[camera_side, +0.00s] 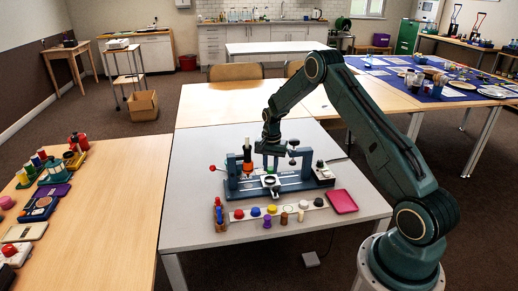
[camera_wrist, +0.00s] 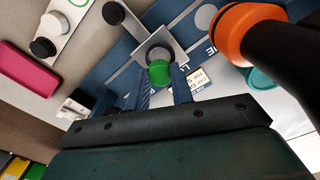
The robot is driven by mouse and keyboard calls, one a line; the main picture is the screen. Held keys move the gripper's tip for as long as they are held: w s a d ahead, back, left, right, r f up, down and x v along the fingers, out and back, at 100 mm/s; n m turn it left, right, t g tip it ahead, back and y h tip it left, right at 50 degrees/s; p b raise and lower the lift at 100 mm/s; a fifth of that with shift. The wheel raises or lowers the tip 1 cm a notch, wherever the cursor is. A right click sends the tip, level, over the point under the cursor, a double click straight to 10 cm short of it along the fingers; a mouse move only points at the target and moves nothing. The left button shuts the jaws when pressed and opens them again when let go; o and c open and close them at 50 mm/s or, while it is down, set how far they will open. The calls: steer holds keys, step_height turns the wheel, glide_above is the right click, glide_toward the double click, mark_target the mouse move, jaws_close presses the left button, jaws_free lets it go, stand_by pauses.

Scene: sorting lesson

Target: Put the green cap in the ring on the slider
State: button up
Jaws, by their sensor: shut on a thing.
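My gripper (camera_wrist: 160,85) is shut on the green cap (camera_wrist: 160,72), which shows between its fingertips in the wrist view. The slider (camera_wrist: 172,36) is a pale square plate with a dark ring (camera_wrist: 149,50) around a light centre. In the wrist view the cap overlaps the near edge of the ring; I cannot tell its height above it. In the side view my gripper (camera_side: 270,149) is over the blue fixture, above the ring (camera_side: 270,181).
A dark bottle-like tool with an orange collar (camera_wrist: 244,32) stands close beside my gripper. A white strip (camera_side: 292,217) with several coloured caps lies in front of the blue fixture (camera_side: 290,186). A pink tray (camera_side: 342,201) lies at the right. Uprights stand on the fixture.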

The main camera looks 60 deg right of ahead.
mark_target(270, 168)
steer(key=shift+f, duration=1.55)
steer(key=shift+f, duration=0.3)
stand_by(1.2)
steer(key=o, duration=1.4)
steer(key=shift+r, duration=3.5)
steer(key=shift+r, duration=0.1)
